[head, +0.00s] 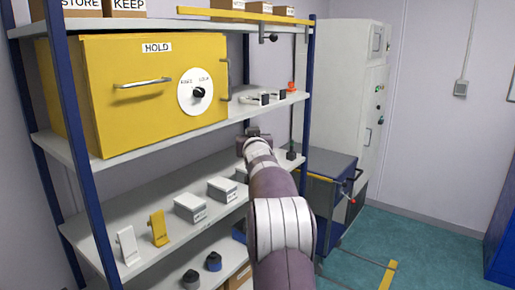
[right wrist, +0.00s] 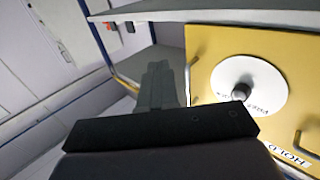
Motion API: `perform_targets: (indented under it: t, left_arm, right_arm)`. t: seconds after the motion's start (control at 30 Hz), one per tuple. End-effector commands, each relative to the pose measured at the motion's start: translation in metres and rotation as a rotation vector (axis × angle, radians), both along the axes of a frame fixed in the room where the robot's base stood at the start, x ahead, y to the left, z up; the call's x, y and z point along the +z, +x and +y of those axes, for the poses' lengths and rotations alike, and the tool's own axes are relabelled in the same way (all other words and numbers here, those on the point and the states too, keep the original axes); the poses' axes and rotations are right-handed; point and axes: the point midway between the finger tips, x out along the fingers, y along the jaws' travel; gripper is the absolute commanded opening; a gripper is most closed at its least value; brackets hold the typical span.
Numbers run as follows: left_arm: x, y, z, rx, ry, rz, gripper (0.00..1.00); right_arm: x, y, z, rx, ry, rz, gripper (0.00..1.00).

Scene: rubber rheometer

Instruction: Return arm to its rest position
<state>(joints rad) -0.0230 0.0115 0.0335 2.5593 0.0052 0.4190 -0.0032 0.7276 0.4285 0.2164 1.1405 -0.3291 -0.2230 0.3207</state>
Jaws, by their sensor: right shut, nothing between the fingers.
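My right arm (head: 280,215) comes up from the bottom of the head view and extends toward the right part of the shelf rack. Its gripper (head: 258,133) is at the far end, mostly hidden behind the wrist. In the right wrist view the gripper's dark fingers (right wrist: 158,85) are together, with nothing between them. The yellow HOLD box (head: 150,125), with a white dial (head: 195,92) and black knob, stands on the shelf to the left of the gripper. The box also shows upside down in the wrist view (right wrist: 215,70), apart from the fingers. My left gripper is out of view.
The blue-posted rack (head: 72,120) has several shelves with white boxes (head: 190,207), a yellow stand (head: 159,228) and dark-capped items. Teal floor (head: 415,240) is open at the lower right.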

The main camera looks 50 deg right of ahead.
Motion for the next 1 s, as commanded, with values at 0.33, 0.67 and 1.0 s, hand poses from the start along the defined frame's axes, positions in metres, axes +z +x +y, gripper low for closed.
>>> perform_targets:
  t: [0.33, 0.67, 1.0]
  left_arm:
    - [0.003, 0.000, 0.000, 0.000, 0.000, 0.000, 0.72]
    - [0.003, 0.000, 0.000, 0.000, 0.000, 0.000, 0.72]
    - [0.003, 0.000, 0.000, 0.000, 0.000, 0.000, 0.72]
  right_arm:
    - [0.003, -0.025, -0.003, 0.001, -0.001, -0.003, 0.00]
    - [-0.133, -0.060, 0.022, -0.061, 0.222, 0.380, 0.00]
    - [-0.307, -0.179, 0.299, 0.254, 0.567, 1.118, 0.00]
